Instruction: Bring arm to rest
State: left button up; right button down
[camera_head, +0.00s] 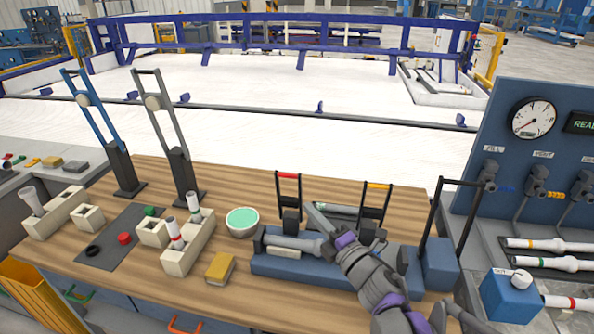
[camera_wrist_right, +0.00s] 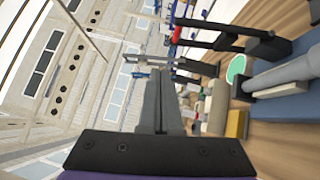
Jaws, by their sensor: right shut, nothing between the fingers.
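My right gripper (camera_head: 318,218) is above the blue fixture (camera_head: 283,269) on the wooden table (camera_head: 370,199), its arm coming in from the lower right. In the right wrist view its two fingers (camera_wrist_right: 160,98) lie together, with nothing between them. A grey pipe piece (camera_head: 293,243) lies on the blue fixture just left of my gripper; it also shows in the right wrist view (camera_wrist_right: 286,72). My arm hides part of the fixture and what is behind it. My left gripper is not in either view.
A green-topped bowl (camera_head: 242,221), a yellow block (camera_head: 220,268) and a beige holder with upright pipes (camera_head: 188,249) stand left of the fixture. Two tall lever stands (camera_head: 181,168) rise at the back left. A gauge panel (camera_head: 533,119) stands at right.

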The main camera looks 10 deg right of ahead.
jog(key=s+d+f+m+g+h+p, duration=0.1)
jog(key=s+d+f+m+h, duration=0.15)
jog(key=d+m+h, duration=0.4)
jog(key=s+d+f+m+g+h, duration=0.1)
jog(key=s+d+m+h, duration=0.3)
jog(key=m, duration=0.5)
jog(key=s+a+f+m+g, duration=0.1)
jog(key=s+f+m+g, duration=0.3)
jog(key=s+f, duration=0.3)
jog(key=s+a+f+m+g+y+p, duration=0.1)
jog(key=s+f+m+g, duration=0.4)
jog(key=s, duration=0.9)
notch_tip(320, 180, down, 2)
jog(key=shift+a+f+g, duration=0.15)
jog(key=shift+a+g, duration=0.05)
jog(key=shift+g, duration=0.2)
jog(key=shift+m, duration=0.25)
